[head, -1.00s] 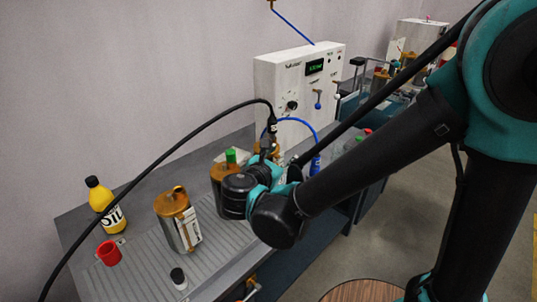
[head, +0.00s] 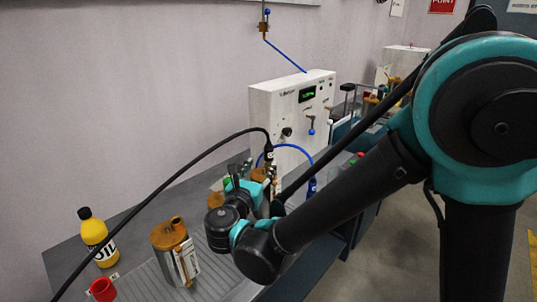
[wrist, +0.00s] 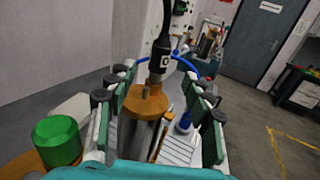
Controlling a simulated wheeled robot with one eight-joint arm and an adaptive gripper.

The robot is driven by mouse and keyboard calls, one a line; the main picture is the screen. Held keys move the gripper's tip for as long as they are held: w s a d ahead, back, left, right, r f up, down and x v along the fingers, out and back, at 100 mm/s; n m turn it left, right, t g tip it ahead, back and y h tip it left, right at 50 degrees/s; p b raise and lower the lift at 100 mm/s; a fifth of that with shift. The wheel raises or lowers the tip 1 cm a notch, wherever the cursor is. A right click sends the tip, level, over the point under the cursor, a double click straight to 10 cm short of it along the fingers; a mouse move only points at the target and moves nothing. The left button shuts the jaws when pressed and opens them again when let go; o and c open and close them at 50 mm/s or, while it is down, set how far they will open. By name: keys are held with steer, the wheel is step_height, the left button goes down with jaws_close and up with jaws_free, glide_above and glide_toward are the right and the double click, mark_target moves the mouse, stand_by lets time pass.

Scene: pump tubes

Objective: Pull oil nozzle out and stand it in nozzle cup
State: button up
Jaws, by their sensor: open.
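The oil nozzle (wrist: 160,58), black with a pale "O" mark on the end of a black hose, stands upright in the wrist view. It is above the orange-brown top of a canister (wrist: 143,104); whether its tip is inside is unclear. In the head view the nozzle (head: 268,152) is in front of the white pump box. My gripper (wrist: 158,78) is open, with its green-padded fingers on either side of the nozzle and canister top, not closed on them. My gripper (head: 252,184) partly hides that canister in the head view. A red cup (head: 103,289), possibly the nozzle cup, stands at the front left.
A blue nozzle (wrist: 184,122) on a blue hose is right of the canister. A green cap (wrist: 57,141) is close at left. The head view shows a yellow oil bottle (head: 94,236), another metal canister (head: 173,256) and the pump box (head: 288,112). The black hose arches over the bench.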

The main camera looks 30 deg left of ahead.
mark_target(268, 151)
steer(key=w, duration=0.3)
steer(key=w+a, duration=0.1)
steer(key=w, duration=0.5)
steer(key=shift+w+a, duration=0.15)
steer(key=shift+a, duration=0.1)
steer(key=shift+c, duration=0.4)
jaws_close()
steer(key=shift+r, duration=0.6)
stand_by(0.6)
steer(key=shift+r, duration=2)
